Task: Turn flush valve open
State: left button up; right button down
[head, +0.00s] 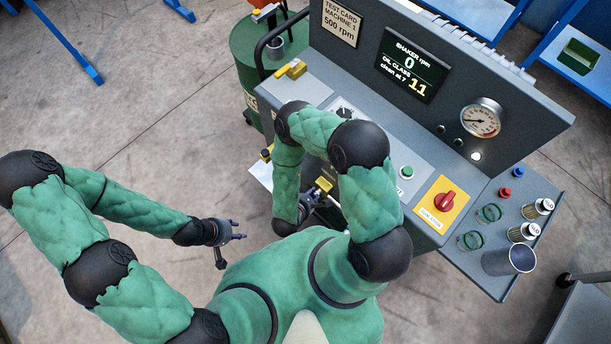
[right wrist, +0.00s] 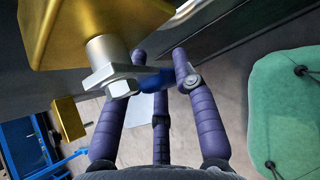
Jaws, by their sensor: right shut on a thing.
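A brass-yellow valve body (right wrist: 95,25) fills the upper left of the right wrist view, with a metal stem and nut (right wrist: 112,78) below it. A blue lever handle (right wrist: 152,82) runs from the nut to the right. My right gripper (right wrist: 168,68) is shut on this lever, with its purple fingers around it. In the head view the valve (head: 323,184) sits low at the machine's front, beside my right gripper (head: 314,198); the lever is mostly hidden there. My left gripper (head: 238,231) is open and empty, over the floor to the left.
The grey machine (head: 290,95) carries a display (head: 411,65), a gauge (head: 481,118) and a red knob on a yellow plate (head: 444,201). A side shelf holds jars and a metal cup (head: 508,260). A green drum (head: 243,55) stands behind.

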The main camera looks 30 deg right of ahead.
jog(key=shift+s+d+f+n+g+h, duration=0.15)
jog(key=shift+s+n+g, duration=0.2)
jog(key=shift+g, duration=0.2)
jog(key=shift+s+d+n+g+h, duration=0.15)
jog(key=shift+s+n+g, duration=0.15)
jog(key=shift+g, duration=0.25)
jog(key=c, duration=1.2)
grip_release()
jog(key=shift+a, duration=0.1)
jog(key=v, duration=1.2)
jog(key=shift+f, duration=0.1)
